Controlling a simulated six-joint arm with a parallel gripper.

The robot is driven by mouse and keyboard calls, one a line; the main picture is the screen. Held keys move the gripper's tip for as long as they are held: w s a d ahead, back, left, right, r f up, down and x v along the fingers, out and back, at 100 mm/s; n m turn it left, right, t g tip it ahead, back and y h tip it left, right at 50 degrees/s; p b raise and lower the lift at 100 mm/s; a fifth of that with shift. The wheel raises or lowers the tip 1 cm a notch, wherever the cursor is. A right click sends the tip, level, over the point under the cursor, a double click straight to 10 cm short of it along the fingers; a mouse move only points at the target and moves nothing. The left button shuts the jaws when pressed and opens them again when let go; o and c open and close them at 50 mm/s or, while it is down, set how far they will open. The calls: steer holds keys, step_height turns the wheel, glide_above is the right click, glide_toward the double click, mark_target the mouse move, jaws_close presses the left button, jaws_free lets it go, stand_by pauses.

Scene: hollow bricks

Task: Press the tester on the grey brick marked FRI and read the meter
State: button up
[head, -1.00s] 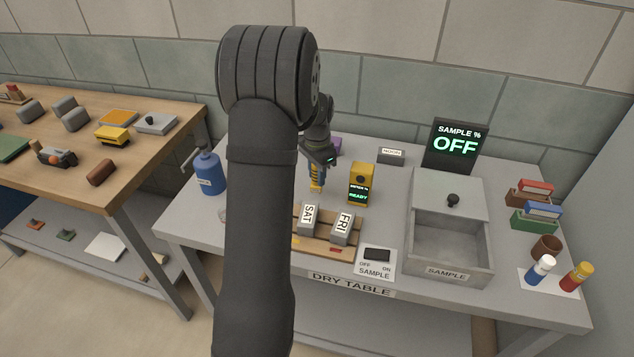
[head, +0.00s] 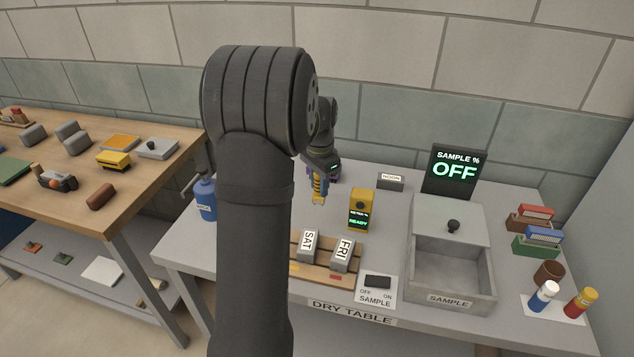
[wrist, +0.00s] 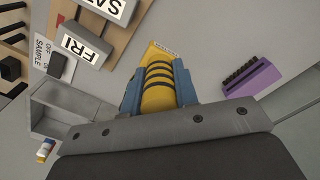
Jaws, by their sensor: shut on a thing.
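My gripper (head: 318,188) is shut on the yellow tester (head: 318,198), which it holds above the table, behind and clear of the bricks. In the wrist view the blue fingers grip the sides of the tester's black-ringed yellow body (wrist: 158,88). The grey brick marked FRI (head: 343,254) lies on a wooden rack (head: 322,274), right of the grey brick marked SAT (head: 308,244). The FRI brick also shows in the wrist view (wrist: 84,46), apart from the tester. The yellow meter (head: 361,200) stands behind the bricks; its green screen reads READY.
A sample switch plate (head: 376,301) lies right of the rack. An open grey sample bin (head: 450,262) stands further right, before a display (head: 455,172) reading OFF. A blue bottle (head: 206,197) is at left, partly behind my arm. A purple block (wrist: 252,90) lies near the tester.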

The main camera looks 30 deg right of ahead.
steer(key=s+a+r, duration=0.1)
steer(key=s+r, duration=0.1)
steer(key=s, duration=1.2)
steer(key=shift+f, duration=3)
steer(key=shift+s+f, duration=0.1)
steer(key=shift+f, duration=0.35)
step_height(320, 180, up, 7)
stand_by(0.9)
